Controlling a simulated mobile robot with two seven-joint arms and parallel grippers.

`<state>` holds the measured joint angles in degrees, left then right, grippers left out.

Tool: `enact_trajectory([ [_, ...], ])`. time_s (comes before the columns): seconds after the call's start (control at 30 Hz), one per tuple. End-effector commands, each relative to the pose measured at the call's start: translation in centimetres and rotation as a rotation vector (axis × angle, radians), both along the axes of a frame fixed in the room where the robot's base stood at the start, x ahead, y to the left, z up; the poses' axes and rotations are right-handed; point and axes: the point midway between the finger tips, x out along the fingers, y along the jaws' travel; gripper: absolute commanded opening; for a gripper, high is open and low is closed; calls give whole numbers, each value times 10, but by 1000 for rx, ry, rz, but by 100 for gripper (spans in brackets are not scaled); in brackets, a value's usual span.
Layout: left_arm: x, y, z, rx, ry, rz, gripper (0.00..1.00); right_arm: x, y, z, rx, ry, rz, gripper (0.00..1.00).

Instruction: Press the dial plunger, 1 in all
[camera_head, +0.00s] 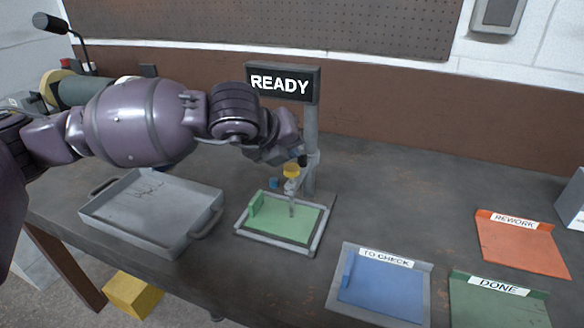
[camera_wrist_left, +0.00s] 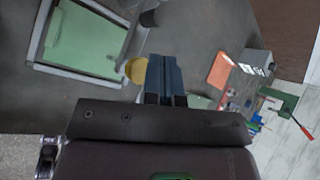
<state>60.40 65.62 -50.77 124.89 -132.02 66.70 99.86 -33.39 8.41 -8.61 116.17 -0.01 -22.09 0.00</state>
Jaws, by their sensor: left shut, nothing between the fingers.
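The dial plunger has a round yellow cap (camera_head: 291,170) and stands on a post over a green plate (camera_head: 285,221) in a metal frame. A sign reading READY (camera_head: 282,83) tops the post. My left gripper (camera_head: 300,160) is shut and empty, just above and beside the yellow cap; the arm hides part of the post. In the left wrist view the closed fingers (camera_wrist_left: 165,75) show next to the yellow cap (camera_wrist_left: 136,70). I cannot tell whether they touch it. My right gripper is not in view.
An empty grey metal tray (camera_head: 150,208) lies left of the stand. A blue TO CHECK tray (camera_head: 382,288), an orange REWORK tray (camera_head: 522,247) and a green DONE tray (camera_head: 497,308) lie to the right. The bench between the stand and the REWORK tray is clear.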

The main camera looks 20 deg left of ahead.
Motion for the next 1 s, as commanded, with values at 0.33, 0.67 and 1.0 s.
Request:
enact_trajectory([
  [0.33, 0, 0, 0, 0, 0, 0, 0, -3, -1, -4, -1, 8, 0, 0],
  [0.67, 0, 0, 0, 0, 0, 0, 0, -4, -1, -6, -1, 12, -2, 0],
  [1.0, 0, 0, 0, 0, 0, 0, 0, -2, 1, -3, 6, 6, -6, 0],
])
